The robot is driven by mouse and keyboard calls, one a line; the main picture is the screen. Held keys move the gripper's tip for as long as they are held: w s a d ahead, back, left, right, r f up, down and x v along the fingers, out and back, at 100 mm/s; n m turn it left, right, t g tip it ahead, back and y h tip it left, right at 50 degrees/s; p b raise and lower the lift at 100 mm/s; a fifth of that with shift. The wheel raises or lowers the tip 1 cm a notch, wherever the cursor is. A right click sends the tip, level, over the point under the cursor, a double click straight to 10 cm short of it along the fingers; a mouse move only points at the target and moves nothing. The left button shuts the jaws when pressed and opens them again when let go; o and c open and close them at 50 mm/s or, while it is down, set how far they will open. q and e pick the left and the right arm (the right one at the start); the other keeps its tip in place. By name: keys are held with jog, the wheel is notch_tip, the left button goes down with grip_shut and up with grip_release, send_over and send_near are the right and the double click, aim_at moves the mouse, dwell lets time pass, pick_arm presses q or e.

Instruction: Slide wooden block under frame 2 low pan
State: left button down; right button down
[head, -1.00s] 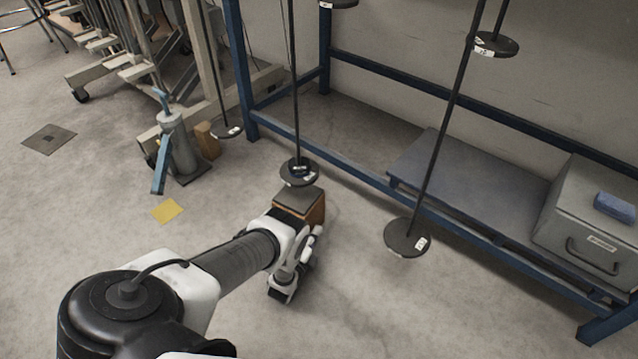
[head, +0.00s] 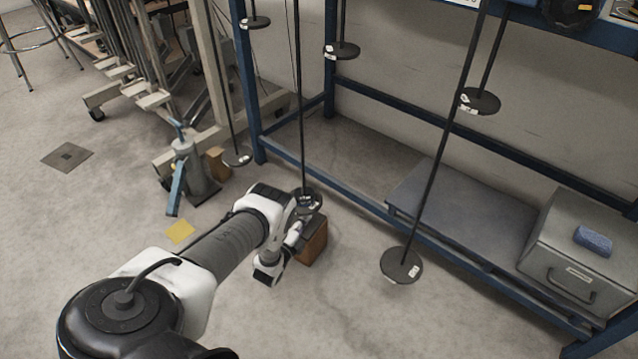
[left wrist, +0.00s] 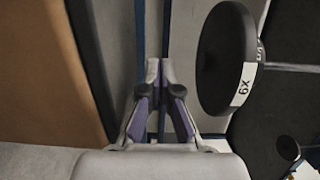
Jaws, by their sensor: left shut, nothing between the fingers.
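The wooden block (head: 313,244), orange-brown with a dark top, stands on the floor in the middle of the head view. It fills the left side of the left wrist view (left wrist: 45,70). A round dark pan (head: 306,203) on a thin rod hangs by the block's top; whether it touches cannot be told. A labelled dark pan (left wrist: 226,60) shows right of the fingers in the left wrist view. My left gripper (head: 294,236) is beside the block's left side, its fingers (left wrist: 154,72) shut and empty. Contact with the block is unclear. My right gripper is out of view.
Another low pan (head: 401,266) hangs to the right, and a smaller one (head: 237,160) to the left. A blue frame rail runs behind the block. A blue-handled jack (head: 190,172) stands at left by a yellow floor patch (head: 180,232). The front floor is clear.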

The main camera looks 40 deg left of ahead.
pick_arm(q)
jog(key=a+b, duration=0.1)
jog(key=a, duration=1.3)
jog(key=shift+w, duration=0.3)
jog(key=shift+a, duration=0.1)
